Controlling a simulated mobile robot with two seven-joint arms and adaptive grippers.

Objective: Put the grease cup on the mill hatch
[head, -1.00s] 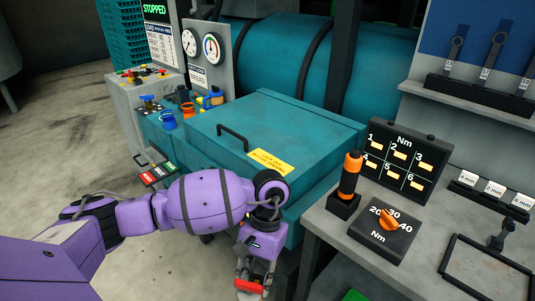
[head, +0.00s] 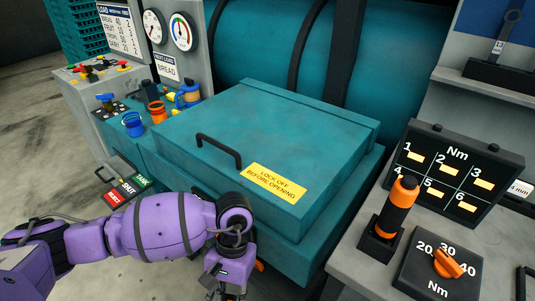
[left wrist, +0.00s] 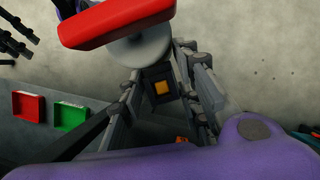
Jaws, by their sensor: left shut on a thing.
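The mill hatch (head: 290,125) is a closed teal lid with a black handle and a yellow "LOCK OFF BEFORE OPENING" label. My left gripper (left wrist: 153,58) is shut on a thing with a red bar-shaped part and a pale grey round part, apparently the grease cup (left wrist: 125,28). In the head view my left wrist is at the bottom edge, in front of the hatch; fingertips and held thing are cut off there. Dark finger-like bars at the top left of the left wrist view may be my right gripper; their opening is unclear.
Right of the hatch is a bench with an orange-handled tool (head: 397,208), a torque dial (head: 438,265) and a numbered Nm panel (head: 455,172). Left are blue and orange cups (head: 133,125) and gauges. The hatch top is clear.

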